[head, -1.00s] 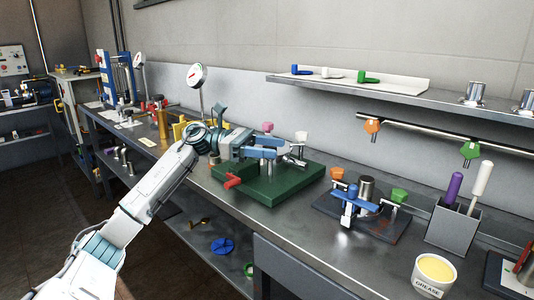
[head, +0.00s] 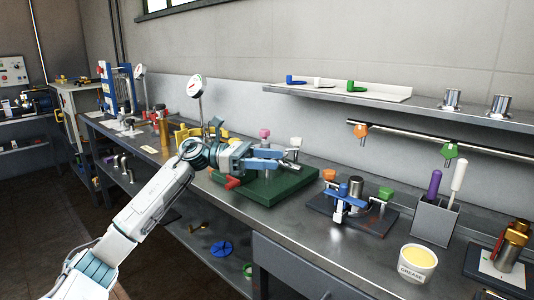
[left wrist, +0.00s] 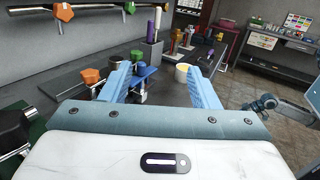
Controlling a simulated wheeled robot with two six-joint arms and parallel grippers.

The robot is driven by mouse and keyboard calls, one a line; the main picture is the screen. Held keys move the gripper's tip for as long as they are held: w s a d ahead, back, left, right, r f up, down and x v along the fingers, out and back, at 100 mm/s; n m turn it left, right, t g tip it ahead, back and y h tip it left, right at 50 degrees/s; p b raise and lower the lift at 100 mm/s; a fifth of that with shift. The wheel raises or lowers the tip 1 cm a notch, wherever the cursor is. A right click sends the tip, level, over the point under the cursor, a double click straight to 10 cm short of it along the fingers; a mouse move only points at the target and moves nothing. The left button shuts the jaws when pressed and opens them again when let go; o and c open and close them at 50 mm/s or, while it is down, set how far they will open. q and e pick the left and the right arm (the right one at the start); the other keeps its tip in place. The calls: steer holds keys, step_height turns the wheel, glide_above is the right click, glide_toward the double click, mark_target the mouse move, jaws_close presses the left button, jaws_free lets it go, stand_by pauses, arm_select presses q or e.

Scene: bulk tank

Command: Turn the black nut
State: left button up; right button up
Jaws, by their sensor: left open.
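My left gripper (head: 290,161) is open, above the green block (head: 280,192) on the bench. Its two blue fingers also show spread apart in the left wrist view (left wrist: 160,85), with nothing held between them. A dark rounded piece (left wrist: 14,128) sits at the left edge of the left wrist view, outside the fingers, by a green surface. I cannot tell whether it is the black nut. My gripper hides part of the block's top.
Right of the block, a dark plate (head: 372,226) carries a fixture with blue, orange and green parts. Further right are a grey tool holder (head: 435,222) and a grease tub (head: 416,262). A shelf (head: 425,112) and a rail with hanging knobs are above the bench.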

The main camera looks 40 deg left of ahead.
arm_select(q)
steer(key=w+a+n+t+y+p, duration=0.2)
steer(key=w+n+t+y+p, duration=0.7)
steer(key=p, duration=0.7)
arm_select(e)
steer(key=s+d+f+g+h, duration=0.1)
steer(key=s+d+f+g, duration=0.2)
steer(key=f, duration=0.4)
arm_select(q)
steer(key=s+a+f+n+t+y+p, duration=0.2)
steer(key=s+a+f+n+y+p, duration=0.45)
steer(key=p, duration=0.85)
steer(key=w, duration=0.3)
steer(key=w+m+y+b, duration=0.1)
steer(key=w, duration=0.2)
steer(key=w+a+r+m+y+b, duration=0.1)
steer(key=w, duration=0.3)
steer(key=shift+w, duration=0.1)
steer(key=shift+w+r, duration=0.2)
steer(key=shift+w, duration=0.5)
arm_select(e)
steer(key=s+d+f+g, duration=0.1)
steer(key=s+f, duration=0.3)
steer(key=s, duration=0.5)
steer(key=s+d+f+g, duration=0.2)
steer(key=s+f, duration=0.3)
steer(key=s, duration=0.4)
steer(key=shift+s+d+f+h, duration=0.3)
steer(key=shift+s+d, duration=0.1)
steer(key=shift+d, duration=0.1)
